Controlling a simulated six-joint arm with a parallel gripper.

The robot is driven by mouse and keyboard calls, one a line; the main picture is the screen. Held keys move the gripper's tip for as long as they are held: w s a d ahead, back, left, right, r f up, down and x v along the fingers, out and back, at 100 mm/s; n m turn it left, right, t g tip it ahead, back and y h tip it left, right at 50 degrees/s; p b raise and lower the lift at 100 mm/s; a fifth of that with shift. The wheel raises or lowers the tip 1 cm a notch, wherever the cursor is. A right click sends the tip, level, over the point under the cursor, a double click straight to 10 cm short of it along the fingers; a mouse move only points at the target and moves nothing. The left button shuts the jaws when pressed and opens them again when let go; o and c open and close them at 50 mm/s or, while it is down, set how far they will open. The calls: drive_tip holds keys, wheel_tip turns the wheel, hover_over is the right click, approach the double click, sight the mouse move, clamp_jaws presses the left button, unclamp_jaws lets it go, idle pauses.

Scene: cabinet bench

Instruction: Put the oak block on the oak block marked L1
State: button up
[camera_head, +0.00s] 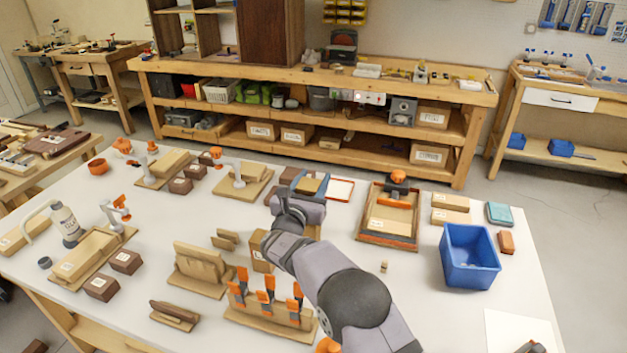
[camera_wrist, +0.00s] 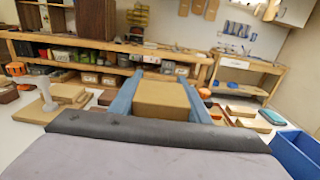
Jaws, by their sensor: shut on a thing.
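My gripper (camera_head: 312,183) is shut on an oak block (camera_head: 310,187), which it holds above the far middle part of the white table. In the wrist view the oak block (camera_wrist: 162,98) sits between the two blue fingers of my gripper (camera_wrist: 160,92). Several oak-coloured blocks carry small white labels, too small to read, so I cannot tell which one is L1. One labelled block (camera_head: 261,252) stands upright just below my gripper in the head view. Another labelled block (camera_head: 86,257) lies on a board at the left. My arm hides part of the table.
A blue bin (camera_head: 469,255) stands at the right, with two light blocks (camera_head: 450,211) behind it. A framed tray (camera_head: 388,236) lies right of my arm. Orange clamps (camera_head: 267,293) stand on a board in front. Dark blocks (camera_head: 125,261) sit at the left. Bare table lies near the bin.

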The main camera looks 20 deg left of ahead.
sight(306, 193)
drive_tip(key=o, duration=1.2)
drive_tip(key=shift+o, duration=0.2)
drive_tip(key=shift+s, duration=0.1)
drive_tip(key=s+b, duration=0.2)
drive_tip(key=s, duration=1)
drive_tip(key=shift+w+r, duration=0.1)
drive_tip(key=shift+r, duration=0.05)
